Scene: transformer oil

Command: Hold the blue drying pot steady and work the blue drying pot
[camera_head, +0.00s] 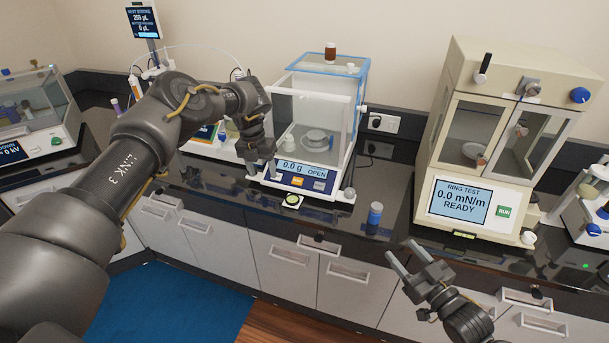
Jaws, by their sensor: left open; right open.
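The blue drying pot (375,214) is a small upright cylinder with a paler top. It stands on the dark bench top near the front edge, between the balance and the ring-test machine. My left gripper (261,173) points down in front of the balance's left side, well to the left of the pot. It is open and I see nothing in it. My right gripper (405,254) is open and empty, in front of the bench edge, below and to the right of the pot. Neither gripper touches the pot.
The glass-walled balance (300,183) reads 0.0 g and OPEN. A small green-topped disc (292,200) lies in front of it. The ring-test machine (470,205) stands to the right, reading READY. Bench around the pot is clear.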

